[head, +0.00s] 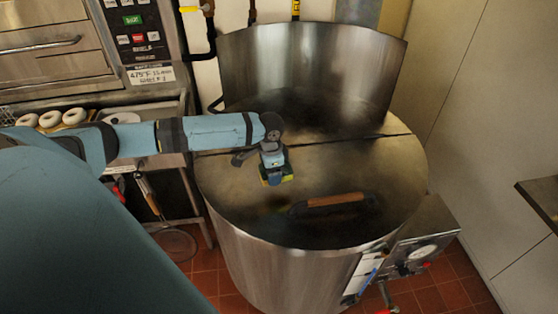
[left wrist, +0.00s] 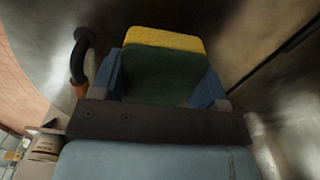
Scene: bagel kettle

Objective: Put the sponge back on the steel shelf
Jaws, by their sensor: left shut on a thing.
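The sponge (head: 289,178) is yellow and dark green. My left gripper (head: 274,174) is shut on it, over the kettle lid, with the fingers pointing down. I cannot tell whether the sponge touches the lid. In the left wrist view the sponge (left wrist: 164,42) fills the space between the fingers of the left gripper (left wrist: 160,80), yellow layer outermost. A flat metal shelf (head: 543,196) shows partly at the right edge of the head view; I cannot tell if it is the steel shelf. My right gripper is not in view.
The large steel kettle (head: 265,262) stands in the middle, its rear lid raised. A brown handle (head: 335,200) stands on the front lid. A control box (head: 420,250) juts out at the kettle's right. At left are an oven (head: 50,45) and a rack with bagels (head: 50,118).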

